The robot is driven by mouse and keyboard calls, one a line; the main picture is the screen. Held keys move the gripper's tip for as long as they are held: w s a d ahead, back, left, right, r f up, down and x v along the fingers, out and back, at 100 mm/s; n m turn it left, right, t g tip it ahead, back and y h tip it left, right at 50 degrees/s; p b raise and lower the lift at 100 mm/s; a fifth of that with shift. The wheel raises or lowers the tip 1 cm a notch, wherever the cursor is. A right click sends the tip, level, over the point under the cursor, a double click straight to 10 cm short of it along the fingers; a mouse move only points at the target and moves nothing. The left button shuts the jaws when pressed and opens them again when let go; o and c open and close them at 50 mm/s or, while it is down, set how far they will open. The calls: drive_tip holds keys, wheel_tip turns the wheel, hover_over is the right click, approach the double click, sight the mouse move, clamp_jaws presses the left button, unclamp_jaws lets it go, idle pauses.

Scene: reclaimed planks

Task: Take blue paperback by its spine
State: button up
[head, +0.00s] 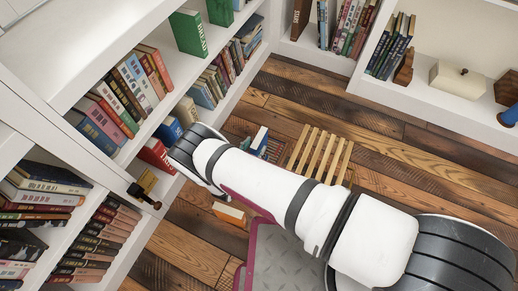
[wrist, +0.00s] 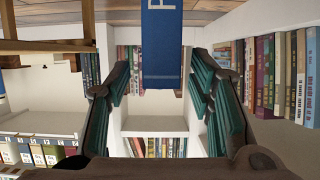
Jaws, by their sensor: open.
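A blue spine with a white letter, which looks like the blue paperback (wrist: 161,50), hangs into the top middle of the wrist view. My gripper (wrist: 160,75) is open, with one dark, green-padded finger on each side of the spine. Gaps show between the spine and both fingers, and nothing is gripped. In the head view my arm reaches toward the left shelves and its end hides the gripper. A blue book (head: 168,130) shows on a low shelf beside the arm's end. I cannot tell whether it is the same book.
White shelves (head: 60,55) full of books stand on the left, with a green book (head: 188,33) on an upper shelf. On the plank floor, a slatted wooden rack (head: 320,153), a blue-and-white book (head: 259,140) and an orange book (head: 229,214) lie near my arm. Open floor (head: 420,165) is to the right.

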sight(259, 140)
drive_tip(key=shift+b+x, duration=1.3)
drive_tip(key=shift+x, duration=1.3)
clamp_jaws()
drive_tip(key=shift+a, duration=0.1)
